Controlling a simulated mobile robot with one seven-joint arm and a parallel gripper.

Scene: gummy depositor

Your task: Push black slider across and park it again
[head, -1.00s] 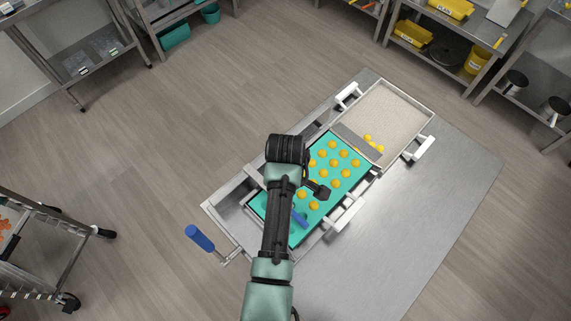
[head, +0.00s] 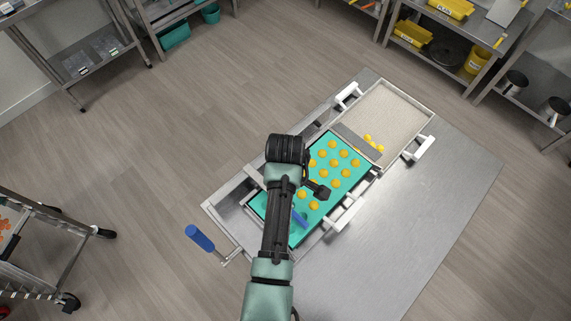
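The depositor (head: 207,207) is a long metal frame on a steel table, lying diagonally in the head view. It holds a teal mould tray (head: 363,171) with several round yellow gummies (head: 336,174). A grey bar (head: 357,144) crosses the frame at the tray's upper right end. My arm reaches over the tray from below. A small dark part (head: 320,191) shows over the tray just right of my arm; I cannot tell whether it is the black slider or part of my wrist. My gripper's fingers cannot be made out, so its opening and any contact are hidden.
A blue handle (head: 200,238) sticks out at the frame's lower left; another blue piece (head: 300,218) is partly behind my arm. White handles (head: 424,148) line the frame's sides. The table (head: 440,200) is bare at right. Shelves and a cart stand around; the floor between is clear.

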